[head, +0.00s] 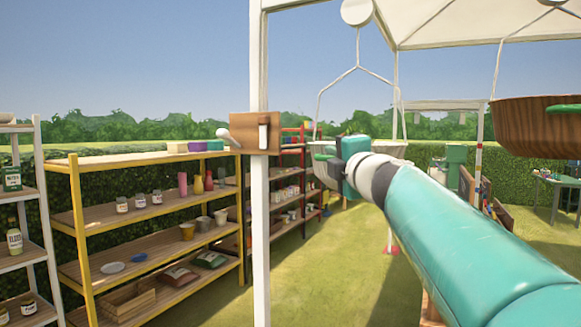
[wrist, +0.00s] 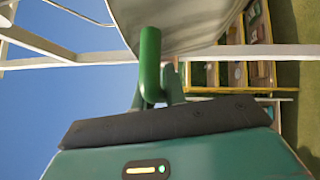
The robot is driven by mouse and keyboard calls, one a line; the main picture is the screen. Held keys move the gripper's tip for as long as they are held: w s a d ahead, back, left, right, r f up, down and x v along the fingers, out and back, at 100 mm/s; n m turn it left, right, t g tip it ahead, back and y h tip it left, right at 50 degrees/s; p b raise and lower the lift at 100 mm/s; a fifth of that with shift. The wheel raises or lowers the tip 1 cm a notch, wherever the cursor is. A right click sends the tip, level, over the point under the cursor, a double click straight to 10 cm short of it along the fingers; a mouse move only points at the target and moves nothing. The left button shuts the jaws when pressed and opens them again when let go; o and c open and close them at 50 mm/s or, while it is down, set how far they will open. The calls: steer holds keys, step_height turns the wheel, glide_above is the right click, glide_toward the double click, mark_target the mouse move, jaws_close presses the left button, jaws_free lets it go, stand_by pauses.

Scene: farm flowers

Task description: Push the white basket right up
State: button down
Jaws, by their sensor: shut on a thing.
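The white basket (head: 392,150) hangs from thin white wires in the middle of the head view. It fills the top of the wrist view (wrist: 190,25), rotated by the camera. A green handle (wrist: 150,62) sticks out from its side. My gripper (wrist: 160,98) is shut on this green handle, close against the basket. In the head view my gripper (head: 338,165) is at the basket's left front side, and my arm covers part of the basket. The exact contact of the fingertips is partly hidden.
A brown wooden basket (head: 535,125) with a green handle hangs at the right. A white post (head: 260,220) with a wooden lever block (head: 255,134) stands left of my arm. Yellow shelves (head: 150,215) hold pots and jars. Grass between is open.

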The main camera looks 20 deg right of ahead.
steer(key=shift+r, duration=0.1)
steer(key=c, duration=1.5)
jaws_free()
steer(key=shift+o, duration=0.2)
